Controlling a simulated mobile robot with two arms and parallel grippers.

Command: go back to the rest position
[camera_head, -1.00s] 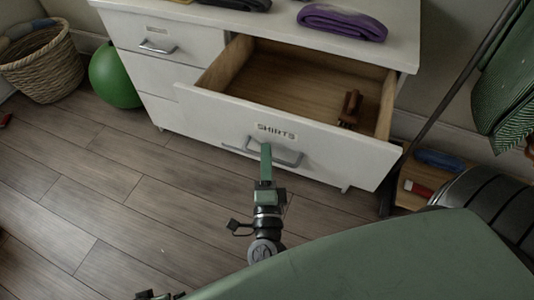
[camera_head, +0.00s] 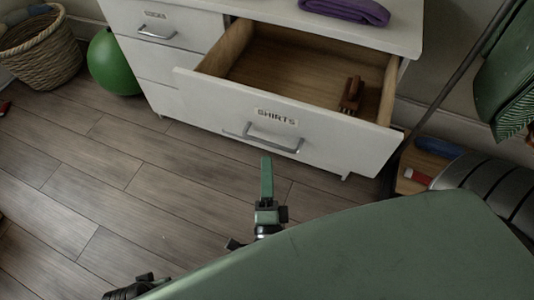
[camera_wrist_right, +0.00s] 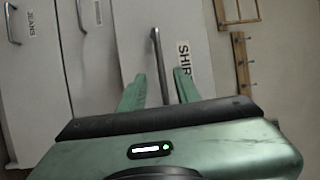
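My right gripper (camera_head: 266,160) is in front of the white dresser, below the handle (camera_head: 271,138) of the pulled-out SHIRTS drawer (camera_head: 225,103). In the head view a strip of floor shows between the fingertips and the handle. In the right wrist view, the green fingers (camera_wrist_right: 160,82) are spread apart with nothing gripped. The drawer handle (camera_wrist_right: 158,55) shows beyond the gap between them. My left gripper's fingers are not in view; only a dark part of mine shows at the bottom left edge of the head view.
The drawer holds a brown wooden item (camera_head: 351,95). A folded purple cloth (camera_head: 345,10) lies on the dresser top. A green ball (camera_head: 112,65) and a wicker basket (camera_head: 42,62) stand at left. A wooden box (camera_head: 412,175) is at right. The plank floor at left is mostly clear.

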